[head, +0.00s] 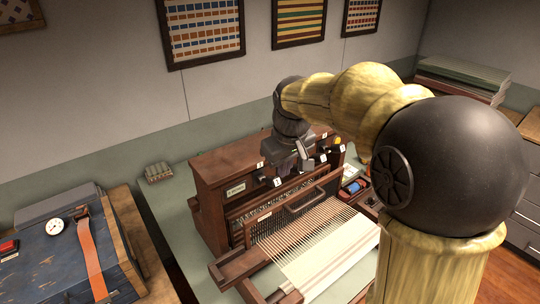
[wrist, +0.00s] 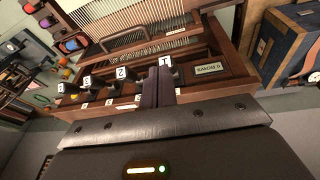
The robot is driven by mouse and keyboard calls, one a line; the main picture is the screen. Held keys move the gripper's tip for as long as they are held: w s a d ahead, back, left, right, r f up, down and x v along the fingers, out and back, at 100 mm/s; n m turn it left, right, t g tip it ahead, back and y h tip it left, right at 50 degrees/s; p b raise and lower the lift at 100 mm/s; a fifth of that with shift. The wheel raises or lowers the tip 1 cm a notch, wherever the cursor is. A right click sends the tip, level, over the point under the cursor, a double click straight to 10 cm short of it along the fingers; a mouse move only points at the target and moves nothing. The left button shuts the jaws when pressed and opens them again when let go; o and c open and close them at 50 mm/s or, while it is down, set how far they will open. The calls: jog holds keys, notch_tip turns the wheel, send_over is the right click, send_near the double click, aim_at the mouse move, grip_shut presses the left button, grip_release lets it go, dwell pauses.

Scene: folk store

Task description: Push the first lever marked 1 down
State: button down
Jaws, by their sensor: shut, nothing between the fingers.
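The lever marked 1 (wrist: 165,61) shows as a white numbered tag just beyond my fingertips in the wrist view; the fingers hide part of it. My gripper (wrist: 159,72) is shut and empty, its two dark fingers side by side at this lever. I cannot tell whether they touch it. In the head view my gripper (head: 304,163) is over the upper front of the wooden loom (head: 213,172). A dark lever with a white tag (head: 277,181) shows to its left there. The lever marked 2 (wrist: 122,74) stands beside lever 1 in the wrist view.
More tagged levers, including one marked 3 (wrist: 87,82), continue along the row. A "0 POWER" plate (wrist: 208,69) is on the loom beyond lever 1. Threads and white cloth (head: 330,245) stretch out front.

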jog(key=w+a+r+n+p, duration=0.1)
jog(key=w+a+r+n, duration=0.1)
jog(key=r, duration=0.7)
jog(key=shift+w+a+r+p, duration=0.35)
jog(key=shift+w+a, duration=0.1)
jog(key=shift+a, duration=0.7)
jog(key=p, duration=0.3)
send_over(270, 177)
jog(key=w+a, duration=0.1)
jog(key=a, duration=0.1)
notch_tip(270, 177, down, 10)
jog(key=shift+s+d+f+p, duration=0.3)
jog(key=shift+d+f, duration=0.15)
jog(key=shift+f, duration=0.15)
jog(key=shift+s+d+f+p, duration=0.15)
jog(key=shift+s+d+f, duration=0.1)
jog(key=shift+d+f, duration=0.25)
jog(key=shift+f, duration=0.5)
